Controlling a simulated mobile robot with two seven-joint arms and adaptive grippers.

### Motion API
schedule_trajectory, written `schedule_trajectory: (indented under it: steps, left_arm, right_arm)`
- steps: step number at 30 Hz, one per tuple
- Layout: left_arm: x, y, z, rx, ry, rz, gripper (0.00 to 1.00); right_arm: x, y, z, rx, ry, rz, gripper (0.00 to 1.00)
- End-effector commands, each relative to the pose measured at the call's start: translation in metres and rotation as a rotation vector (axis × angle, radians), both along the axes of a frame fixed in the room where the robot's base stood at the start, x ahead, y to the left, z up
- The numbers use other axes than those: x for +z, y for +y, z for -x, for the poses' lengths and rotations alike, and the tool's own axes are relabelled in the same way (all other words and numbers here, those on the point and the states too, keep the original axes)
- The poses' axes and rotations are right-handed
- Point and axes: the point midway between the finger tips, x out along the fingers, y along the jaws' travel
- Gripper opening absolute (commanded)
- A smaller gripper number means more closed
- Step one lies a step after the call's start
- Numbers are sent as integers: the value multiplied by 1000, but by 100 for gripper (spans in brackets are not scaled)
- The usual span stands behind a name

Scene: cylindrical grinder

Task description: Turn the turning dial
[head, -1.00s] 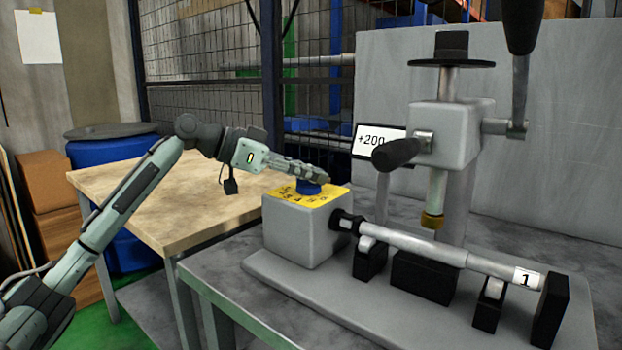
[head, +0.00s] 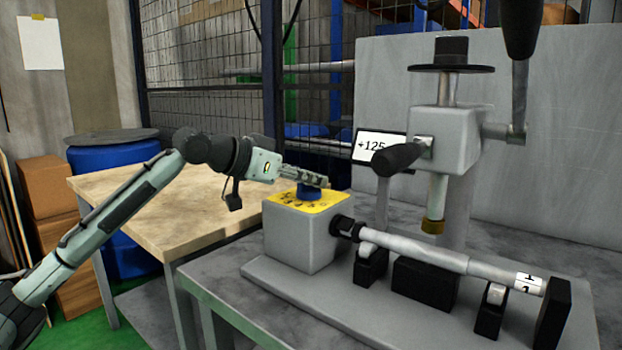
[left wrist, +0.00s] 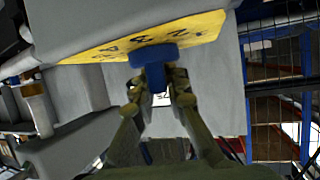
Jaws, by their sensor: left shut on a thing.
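The blue turning dial (head: 309,192) sits on the yellow numbered plate (head: 284,200) on top of a grey box (head: 297,237) at the left end of the machine. My left gripper (head: 322,182) is shut on the dial. In the left wrist view, the dial (left wrist: 155,62) stands between the two fingertips (left wrist: 158,88), below the yellow plate (left wrist: 185,33) with its black numbers. A display (head: 375,146) behind the machine reads about +125, partly covered by a black lever grip. My right gripper is not in view.
A shaft (head: 415,247) lies on black supports beside the box, with a white number label at its right end. The grinder head (head: 444,135) and its levers stand above it. A wooden table (head: 160,205) and a blue barrel (head: 115,155) are at the left.

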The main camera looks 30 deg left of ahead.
Motion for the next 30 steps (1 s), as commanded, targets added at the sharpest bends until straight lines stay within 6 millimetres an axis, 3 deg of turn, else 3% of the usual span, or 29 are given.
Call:
schedule_trajectory:
  steps: [4,5,9,20,30]
  left_arm:
    - [-1,0,0,0,3,-2,0]
    - [-1,0,0,0,3,-2,17]
    - [-1,0,0,-1,3,-2,34]
    - [0,1,3,-1,2,0,34]
    - [17,15,44,-1,3,0,34]
  right_arm:
    - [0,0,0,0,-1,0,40]
    - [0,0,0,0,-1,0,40]
    - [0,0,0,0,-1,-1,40]
    - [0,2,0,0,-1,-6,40]
    - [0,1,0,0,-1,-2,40]
